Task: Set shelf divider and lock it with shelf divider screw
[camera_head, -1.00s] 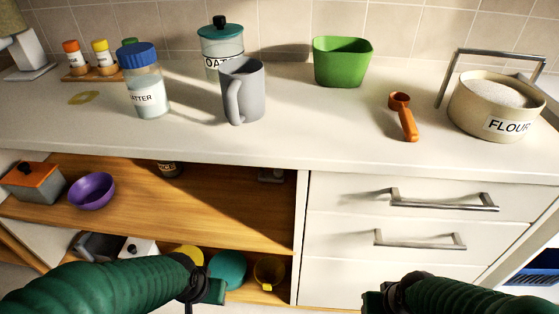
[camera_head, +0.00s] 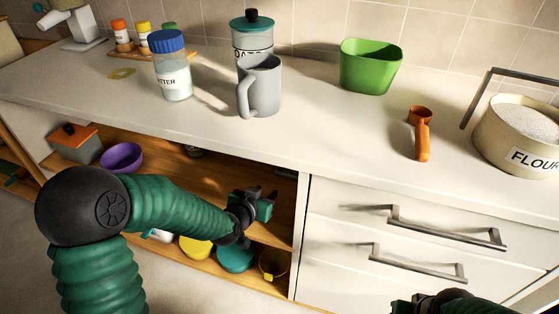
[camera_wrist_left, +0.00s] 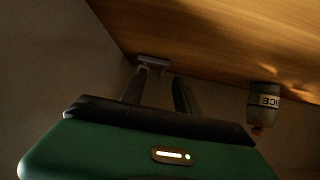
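My left gripper (camera_head: 262,200) reaches into the open cupboard, near its right side wall. In the left wrist view its two fingers (camera_wrist_left: 165,80) are apart, with nothing clearly held between them. A small grey metal piece (camera_wrist_left: 152,61) is on the wooden shelf (camera_wrist_left: 220,30), just beyond the fingertips; I cannot tell whether it is the divider or its screw. In the head view my left arm and gripper hide that spot. My right gripper (camera_head: 408,306) is cut off at the bottom edge, and its fingers are unclear.
A spice bottle (camera_wrist_left: 264,97) stands near the left gripper. A purple bowl (camera_head: 121,158) and orange-lidded box (camera_head: 75,143) are on the shelf's left. Yellow (camera_head: 195,247) and teal (camera_head: 236,258) dishes sit below. The counter (camera_head: 310,125) overhangs; drawer handles (camera_head: 445,230) stick out right.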

